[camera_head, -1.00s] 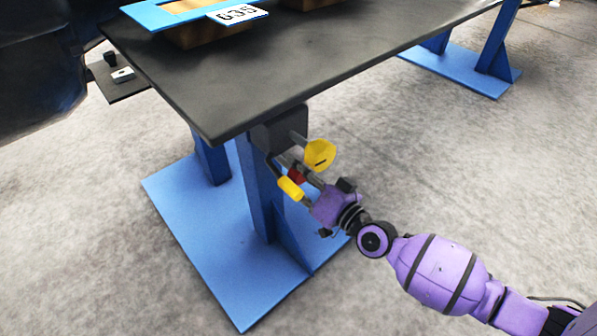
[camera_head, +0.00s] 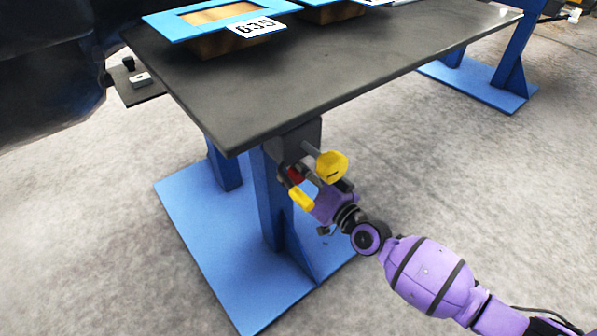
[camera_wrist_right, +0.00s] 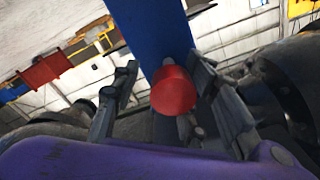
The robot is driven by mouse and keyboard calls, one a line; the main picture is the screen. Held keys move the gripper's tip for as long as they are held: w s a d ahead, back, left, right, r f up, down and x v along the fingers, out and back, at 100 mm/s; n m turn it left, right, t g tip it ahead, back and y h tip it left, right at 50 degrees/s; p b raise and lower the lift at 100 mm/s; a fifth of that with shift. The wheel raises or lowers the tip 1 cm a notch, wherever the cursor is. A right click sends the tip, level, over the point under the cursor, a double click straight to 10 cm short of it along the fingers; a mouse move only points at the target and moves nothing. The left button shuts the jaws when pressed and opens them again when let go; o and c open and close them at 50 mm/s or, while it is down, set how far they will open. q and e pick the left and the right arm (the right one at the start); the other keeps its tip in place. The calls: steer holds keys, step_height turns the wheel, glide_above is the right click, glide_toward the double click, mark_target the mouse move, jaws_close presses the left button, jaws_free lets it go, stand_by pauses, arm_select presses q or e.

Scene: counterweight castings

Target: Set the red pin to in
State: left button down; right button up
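The red pin (camera_wrist_right: 173,90) shows as a round red knob in the right wrist view, in front of a blue table leg (camera_wrist_right: 150,30). In the head view only a small red part (camera_head: 295,174) shows, under the dark bracket at the table's edge. My right gripper (camera_head: 297,178) is at the pin; in the wrist view its fingers (camera_wrist_right: 165,92) are spread on either side of the knob. The left finger is clear of it; the right finger is very close, and I cannot tell whether it touches. My left gripper is not in view.
The dark tabletop (camera_head: 300,75) overhangs above, bearing blue-framed boxes (camera_head: 180,27). A small side plate (camera_head: 137,92) holds a black knob and white switch.

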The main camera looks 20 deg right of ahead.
steer(key=shift+r, duration=0.15)
steer(key=shift+s, duration=0.2)
steer(key=v, duration=1.1)
steer(key=shift+s, duration=0.25)
steer(key=shift+d, duration=0.1)
